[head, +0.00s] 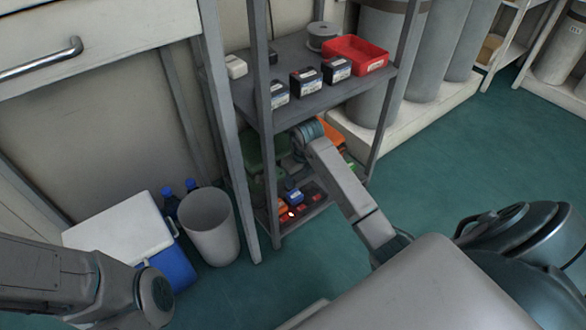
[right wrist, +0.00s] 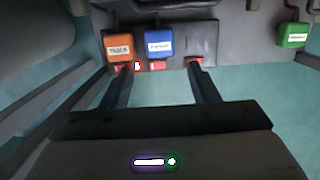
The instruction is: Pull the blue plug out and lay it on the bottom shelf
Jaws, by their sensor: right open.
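The blue plug (head: 293,196) has a white label and sits low in the grey shelf rack, beside an orange plug (head: 268,206). In the right wrist view the blue plug (right wrist: 158,45) is in the row of sockets, just right of the orange plug (right wrist: 121,47). My right gripper (right wrist: 160,69) is open and empty, its two fingertips apart on either side of the blue plug's lower end, not closed on it. In the head view its fingers are hidden inside the rack. The bottom shelf (head: 314,208) shows partly. My left gripper is out of view.
A green plug (right wrist: 293,35) is at the right. Above, the rack's upper shelf (head: 290,57) carries a red tray (head: 355,55) and labelled boxes. Rack posts stand close to my arm. A bin (head: 209,228) and cooler (head: 120,225) stand left.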

